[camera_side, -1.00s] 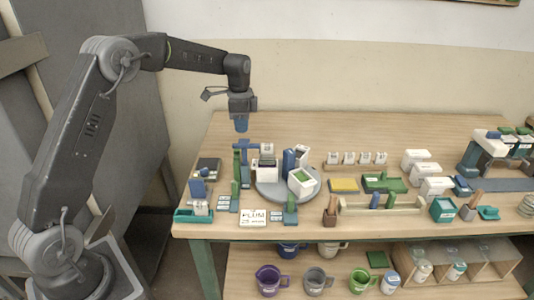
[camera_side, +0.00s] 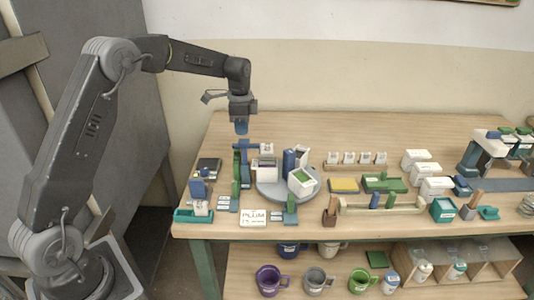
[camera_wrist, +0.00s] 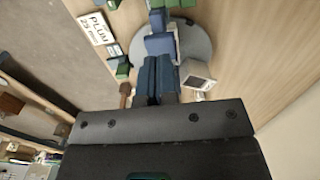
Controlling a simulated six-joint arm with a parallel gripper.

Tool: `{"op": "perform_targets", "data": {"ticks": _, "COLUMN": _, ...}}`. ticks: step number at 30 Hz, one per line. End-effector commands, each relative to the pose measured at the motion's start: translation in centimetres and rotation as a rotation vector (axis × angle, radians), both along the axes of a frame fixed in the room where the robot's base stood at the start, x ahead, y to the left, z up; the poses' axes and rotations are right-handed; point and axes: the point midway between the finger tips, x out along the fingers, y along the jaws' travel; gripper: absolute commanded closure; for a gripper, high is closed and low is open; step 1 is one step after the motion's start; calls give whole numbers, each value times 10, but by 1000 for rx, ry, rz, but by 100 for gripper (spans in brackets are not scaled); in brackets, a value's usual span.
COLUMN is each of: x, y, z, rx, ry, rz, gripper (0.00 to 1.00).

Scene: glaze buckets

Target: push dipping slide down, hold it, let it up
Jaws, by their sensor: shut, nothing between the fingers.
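The dipping slide appears to be a blue arm (camera_side: 247,146) on an upright green post (camera_side: 236,172), left of the grey round turntable (camera_side: 270,194). A pale block hangs or stands just below the arm's right end; I cannot tell which. My gripper (camera_side: 241,131) points straight down just above the blue arm, its blue fingers shut and empty. Whether the fingertips touch it is too small to tell. In the wrist view my shut fingers (camera_wrist: 155,80) show side by side, with a blue part (camera_wrist: 160,45) just beyond them, and they hide what is directly below.
The turntable carries a tall blue block (camera_side: 288,161) and a white bucket with green inside (camera_side: 301,181). A white PLUM sign (camera_side: 252,217) lies at the front edge. Bare table lies behind.

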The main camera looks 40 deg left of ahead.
Motion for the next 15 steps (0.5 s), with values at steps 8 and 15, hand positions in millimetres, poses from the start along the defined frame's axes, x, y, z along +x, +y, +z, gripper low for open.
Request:
{"op": "perform_targets", "data": {"ticks": 8, "x": 0, "y": 0, "z": -11, "rx": 0, "ry": 0, "rz": 0, "gripper": 100}}
{"op": "perform_targets", "data": {"ticks": 15, "x": 0, "y": 0, "z": -20, "rx": 0, "ry": 0, "rz": 0, "gripper": 100}}
